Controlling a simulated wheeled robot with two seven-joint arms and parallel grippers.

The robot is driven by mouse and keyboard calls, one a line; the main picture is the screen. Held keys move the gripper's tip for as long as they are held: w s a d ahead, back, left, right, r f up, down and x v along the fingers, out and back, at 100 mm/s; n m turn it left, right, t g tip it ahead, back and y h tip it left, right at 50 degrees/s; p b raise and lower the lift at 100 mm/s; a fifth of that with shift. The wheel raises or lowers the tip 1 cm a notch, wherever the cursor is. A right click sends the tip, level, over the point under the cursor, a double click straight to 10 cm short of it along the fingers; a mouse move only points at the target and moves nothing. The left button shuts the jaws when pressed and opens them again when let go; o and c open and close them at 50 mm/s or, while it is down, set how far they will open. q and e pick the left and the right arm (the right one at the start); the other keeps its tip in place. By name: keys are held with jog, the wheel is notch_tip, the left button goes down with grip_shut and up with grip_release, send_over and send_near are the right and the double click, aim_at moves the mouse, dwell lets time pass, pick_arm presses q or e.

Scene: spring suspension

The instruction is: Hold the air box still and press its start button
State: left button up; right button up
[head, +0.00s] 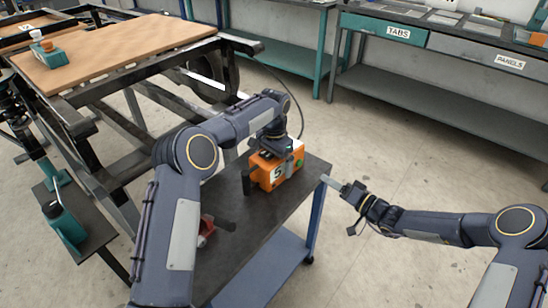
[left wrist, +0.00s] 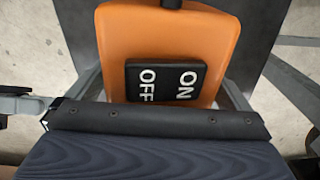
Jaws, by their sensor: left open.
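The orange air box (head: 275,170) stands on the dark top of a small cart. It bears a white "5" panel and a green round button (head: 299,162) on its right side. In the left wrist view the air box (left wrist: 168,40) has a black ON/OFF piece (left wrist: 165,81). My left gripper (head: 268,147) is over the box, pointing down. Its open fingers flank the box in the left wrist view; whether they touch it is unclear. My right gripper (head: 335,184) is off the cart's right edge, apart from the box; its jaw gap cannot be made out.
The cart top (head: 245,240) has a red item (head: 206,230) at its front left, partly behind my left arm. A wooden-topped bench (head: 120,50) stands at the back left. Shelves labelled TABS and PANELS (head: 440,75) line the back right.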

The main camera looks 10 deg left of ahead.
pick_arm(q)
jog(key=c, duration=1.4)
jog(key=o, duration=0.8)
jog(key=c, duration=0.6)
pick_arm(e)
grip_shut()
dwell(0.5)
